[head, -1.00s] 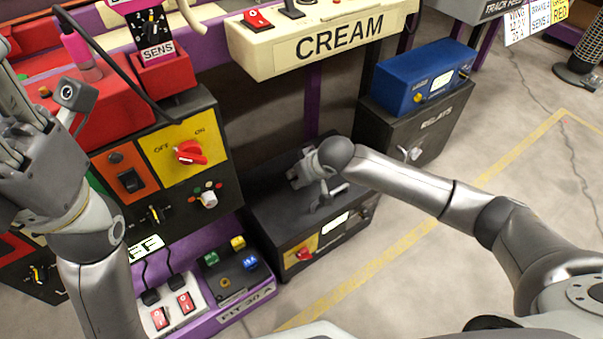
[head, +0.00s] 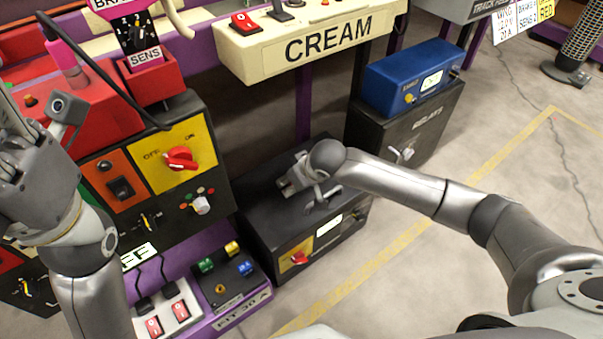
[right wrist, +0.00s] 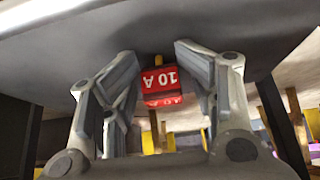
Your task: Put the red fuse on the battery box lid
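The battery box is the low black case on the floor; its dark flat lid (head: 262,212) is on top. My right gripper (head: 288,187) is low over the lid's middle in the head view. In the head view the fuse is hidden. My left gripper (head: 38,135) is at the left edge, partly cut off.
A fuse panel (head: 222,290) with green, yellow and blue fuses lies left of the battery box. A black switch box (head: 170,165) stands behind it. The cream panel (head: 310,45) overhangs at the back. A blue meter (head: 415,75) stands on the relays box (head: 420,130). Floor is free at right.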

